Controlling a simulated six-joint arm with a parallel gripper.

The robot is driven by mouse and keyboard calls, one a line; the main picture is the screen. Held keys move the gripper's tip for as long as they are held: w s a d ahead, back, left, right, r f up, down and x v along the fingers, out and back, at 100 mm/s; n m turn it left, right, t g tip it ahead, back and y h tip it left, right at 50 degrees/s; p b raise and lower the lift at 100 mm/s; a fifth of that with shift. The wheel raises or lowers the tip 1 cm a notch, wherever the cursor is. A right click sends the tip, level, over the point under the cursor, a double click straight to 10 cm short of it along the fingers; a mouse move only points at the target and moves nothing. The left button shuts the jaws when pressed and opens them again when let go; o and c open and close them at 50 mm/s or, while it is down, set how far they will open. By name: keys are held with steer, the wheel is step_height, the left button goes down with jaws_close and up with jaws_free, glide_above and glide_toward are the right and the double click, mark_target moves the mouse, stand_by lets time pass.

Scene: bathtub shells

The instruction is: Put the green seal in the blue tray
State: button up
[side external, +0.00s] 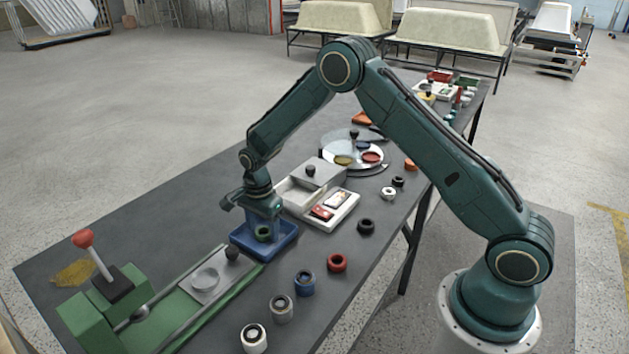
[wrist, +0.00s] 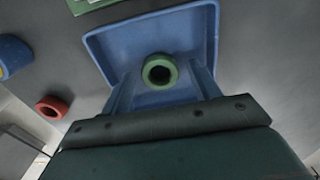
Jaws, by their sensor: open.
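The blue tray (side external: 288,236) lies on the dark table, and it fills the upper middle of the wrist view (wrist: 100,45). The green seal (wrist: 160,72), a ring with a dark hole, shows inside the tray's outline in the wrist view. In the side view the seal (side external: 263,235) shows low at my gripper, over the tray. My gripper (side external: 262,226) points down with its fingers on either side of the seal. Its jaws (wrist: 162,86) are open, with gaps beside the seal. I cannot tell exactly whether the seal touches the tray floor.
A red ring (side external: 337,263), a blue ring (side external: 304,283) and several other rings line the table's right side. A green fixture (side external: 100,310) with a red-knobbed lever (side external: 83,239) stands at the near left. A white compartment box (side external: 335,222) sits close behind the tray.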

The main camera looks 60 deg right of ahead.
mark_target(264, 231)
step_height(264, 231, up, 12)
stand_by(0.6)
steer(key=shift+r, duration=0.1)
stand_by(0.4)
steer(key=s+r+n+t, duration=0.3)
steer(key=s+r+n, duration=0.5)
steer(key=s+r, duration=0.8)
steer(key=s+r+n+t, duration=0.2)
steer(key=s+n, duration=0.8)
steer(key=s, duration=0.8)
steer(key=shift+t, duration=0.3)
